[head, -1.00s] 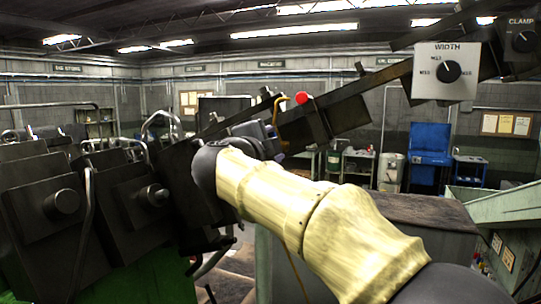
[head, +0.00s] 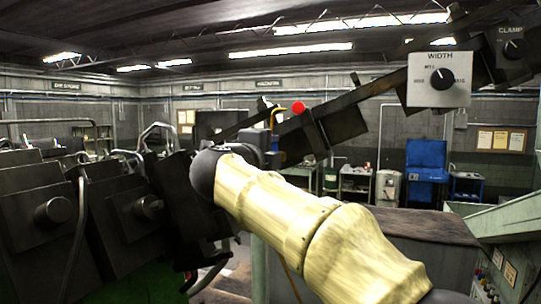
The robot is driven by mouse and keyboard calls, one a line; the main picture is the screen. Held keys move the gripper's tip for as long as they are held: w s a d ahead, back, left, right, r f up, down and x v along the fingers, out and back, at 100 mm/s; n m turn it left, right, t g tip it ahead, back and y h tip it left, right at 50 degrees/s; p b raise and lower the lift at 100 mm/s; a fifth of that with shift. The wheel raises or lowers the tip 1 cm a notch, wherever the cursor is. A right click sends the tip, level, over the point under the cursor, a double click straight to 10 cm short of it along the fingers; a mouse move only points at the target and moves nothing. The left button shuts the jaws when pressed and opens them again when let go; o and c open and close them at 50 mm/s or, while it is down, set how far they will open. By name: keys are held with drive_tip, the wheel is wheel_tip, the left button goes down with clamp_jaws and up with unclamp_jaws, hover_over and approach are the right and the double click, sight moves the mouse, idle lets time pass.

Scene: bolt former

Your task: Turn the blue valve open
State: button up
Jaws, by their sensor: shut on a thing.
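My arm (head: 300,215), in a cream sleeve, reaches from the lower right to a dark rounded joint near the middle of the head view. Beyond that joint, grey parts show against the dark machine, too cluttered to tell apart. I cannot make out my gripper or its fingertips; they appear to be hidden behind the arm and machine parts. I cannot pick out the blue valve for certain either. A red ball-shaped knob (head: 298,107) and a thin yellow bent piece (head: 274,117) show just above the arm's far end.
A dark slanted beam (head: 335,125) crosses above my arm, with the WIDTH dial panel (head: 420,88) and CLAMP panel (head: 512,58) at right. Dark machine blocks (head: 50,235) fill the left. A blue cabinet (head: 425,165) stands at the back. A pale green hopper (head: 505,215) is at right.

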drive_tip(key=o, duration=1)
drive_tip(key=shift+s, duration=0.1)
drive_tip(key=b+v, duration=0.6)
drive_tip(key=v, duration=1.1)
